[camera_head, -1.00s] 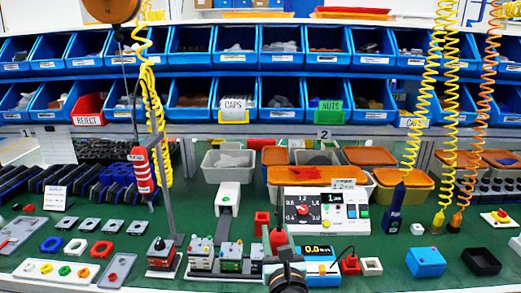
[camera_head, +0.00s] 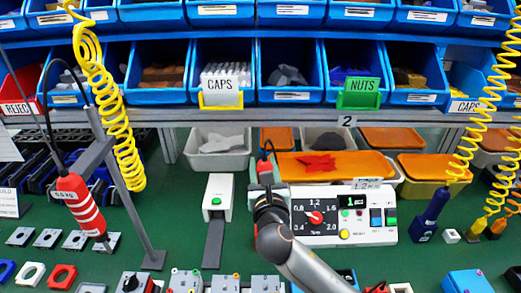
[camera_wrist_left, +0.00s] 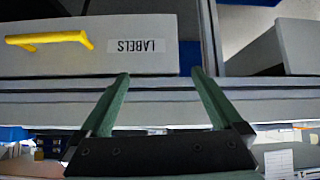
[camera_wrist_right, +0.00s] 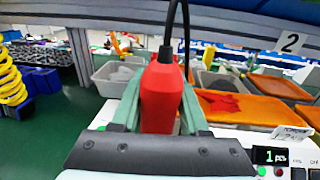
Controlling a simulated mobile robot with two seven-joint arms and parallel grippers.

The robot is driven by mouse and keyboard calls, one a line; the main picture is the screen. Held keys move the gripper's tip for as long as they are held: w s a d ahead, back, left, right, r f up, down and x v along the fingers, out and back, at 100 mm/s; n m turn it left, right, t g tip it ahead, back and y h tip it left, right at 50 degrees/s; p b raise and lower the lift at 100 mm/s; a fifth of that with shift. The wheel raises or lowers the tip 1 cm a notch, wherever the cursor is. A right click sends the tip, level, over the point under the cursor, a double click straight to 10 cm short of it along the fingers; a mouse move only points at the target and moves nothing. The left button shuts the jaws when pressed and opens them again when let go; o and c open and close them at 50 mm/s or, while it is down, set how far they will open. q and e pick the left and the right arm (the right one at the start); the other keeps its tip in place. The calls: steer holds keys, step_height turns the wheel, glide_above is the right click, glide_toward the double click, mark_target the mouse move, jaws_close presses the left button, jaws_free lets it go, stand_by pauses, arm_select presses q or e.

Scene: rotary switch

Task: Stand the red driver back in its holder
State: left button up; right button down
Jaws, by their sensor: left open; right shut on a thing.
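A red driver (camera_wrist_right: 160,95) with a black cable from its top is held upright between the fingers of my right gripper (camera_wrist_right: 158,112). In the head view the driver's red top (camera_head: 266,166) shows above my dark wrist, left of the white control panel (camera_head: 345,240). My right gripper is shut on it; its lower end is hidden. No holder is clearly visible; my arm covers the area left of the panel. My left gripper (camera_wrist_left: 160,100) is open and empty, seen only in the left wrist view, in front of a drawer marked LABELS (camera_wrist_left: 100,47).
A red-and-white striped tool (camera_head: 80,205) hangs by a post at the left. A white device (camera_head: 218,197) stands left of my right arm. An orange-lidded bin (camera_head: 335,166) and a grey bin (camera_head: 215,148) stand behind. A blue driver (camera_head: 430,215) stands at the right.

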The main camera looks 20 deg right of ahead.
arm_select(q)
step_height(320, 180, down, 8)
steer(key=w+d+b, duration=0.1)
steer(key=d+b, duration=0.2)
steer(key=b, duration=0.6)
steer(key=shift+w+r+m+h+b, duration=0.2)
steer(key=shift+w+m+h+b, duration=0.1)
steer(key=shift+h+b, duration=0.1)
steer(key=shift+s, duration=0.1)
